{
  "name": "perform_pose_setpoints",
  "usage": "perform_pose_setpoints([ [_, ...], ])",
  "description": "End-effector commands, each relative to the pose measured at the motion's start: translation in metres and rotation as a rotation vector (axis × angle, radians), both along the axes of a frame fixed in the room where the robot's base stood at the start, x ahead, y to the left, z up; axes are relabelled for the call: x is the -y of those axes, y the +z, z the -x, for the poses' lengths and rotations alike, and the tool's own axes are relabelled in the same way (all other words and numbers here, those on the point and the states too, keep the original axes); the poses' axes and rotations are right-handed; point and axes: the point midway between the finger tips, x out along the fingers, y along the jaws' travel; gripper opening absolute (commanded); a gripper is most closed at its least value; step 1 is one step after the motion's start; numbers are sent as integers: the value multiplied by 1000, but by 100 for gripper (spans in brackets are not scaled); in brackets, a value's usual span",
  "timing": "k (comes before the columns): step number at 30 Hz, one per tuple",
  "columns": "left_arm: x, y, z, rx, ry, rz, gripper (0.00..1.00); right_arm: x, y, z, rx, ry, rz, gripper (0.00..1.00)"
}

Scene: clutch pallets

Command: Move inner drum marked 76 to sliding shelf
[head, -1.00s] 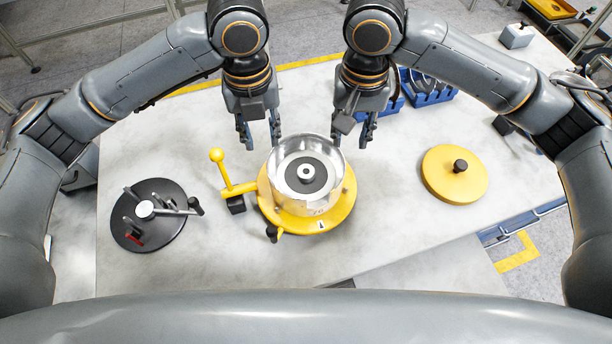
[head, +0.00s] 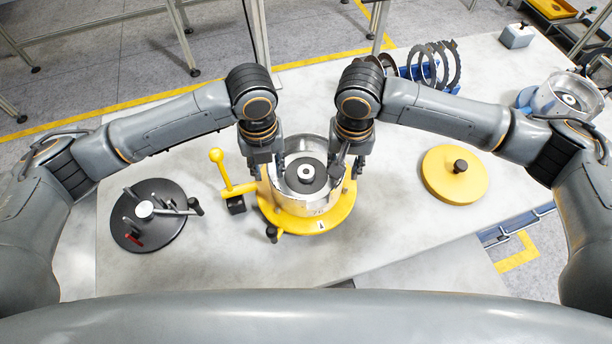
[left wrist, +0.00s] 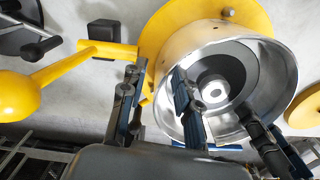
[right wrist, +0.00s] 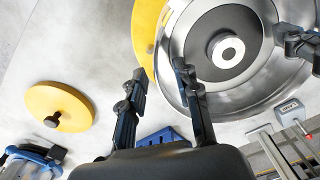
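A silver drum (head: 310,203) with a dark centre stands in a yellow round fixture (head: 300,222) mid-table. Its marking is too small to read. My left gripper (head: 266,168) is open at the drum's left wall. In the left wrist view one finger is outside the drum (left wrist: 180,50) and the other overlaps its opening. My right gripper (head: 347,168) is open at the right wall, its fingers either side of the rim in the right wrist view (right wrist: 185,95). Contact with the wall cannot be told. Another silver drum (head: 548,103) stands at the far right. I cannot identify the sliding shelf.
A yellow lever (head: 222,172) rises left of the fixture. A black disc with handles (head: 140,233) lies at left, a yellow disc with a black knob (head: 455,185) at right. Dark rings (head: 425,66) stand behind. A blue rail (head: 520,222) runs along the right front edge.

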Motion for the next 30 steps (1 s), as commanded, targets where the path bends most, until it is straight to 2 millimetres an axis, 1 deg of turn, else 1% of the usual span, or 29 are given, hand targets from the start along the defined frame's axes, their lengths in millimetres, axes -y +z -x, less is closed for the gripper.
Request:
perform_pose_setpoints([
  [1,0,0,0,0,0,0,31,0,0,0,0,0,0,32],
  [2,0,0,0,0,0,0,29,0,0,0,0,0,0,30],
  [3,0,0,0,0,0,0,21,0,0,0,0,0,0,22],
  [5,0,0,0,0,0,0,9,0,0,0,0,0,0,10],
  [6,0,0,0,0,0,0,1,0,0,0,0,0,0,1],
  [7,0,0,0,0,0,0,0,0,0,0,0,0,0,0],
  [19,0,0,0,0,3,-1,0,0,0,0,0,-2,1,0],
  [26,0,5,-1,3,4,1,0,0,6,-1,3,-2,-2,0],
  [30,0,12,-1,4,4,0,0,0,12,-1,3,-2,-2,0],
])
